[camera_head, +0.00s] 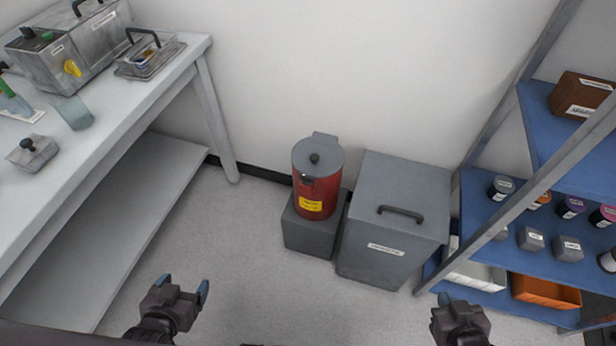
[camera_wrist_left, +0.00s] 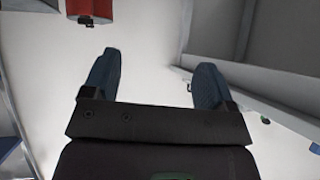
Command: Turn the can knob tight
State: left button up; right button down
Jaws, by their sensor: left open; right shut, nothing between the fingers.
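A red can (camera_head: 316,197) with a grey lid stands upright on a low grey block (camera_head: 304,234) by the wall. Part of the red can also shows at the top of the left wrist view (camera_wrist_left: 91,8). My left gripper (camera_head: 184,287) is open and empty, in front of the can and to its left, apart from it. My right gripper (camera_head: 459,302) is shut and empty at the lower right, far from the can.
A grey box (camera_head: 393,250) with a black handle stands right beside the can's block. A blue shelf rack (camera_head: 485,212) with jars and bins is at the right. A workbench (camera_head: 170,85) with instruments is at the left. The floor in front of the can is clear.

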jog(key=shift+w+r, duration=0.1)
jog(key=shift+w, duration=0.15)
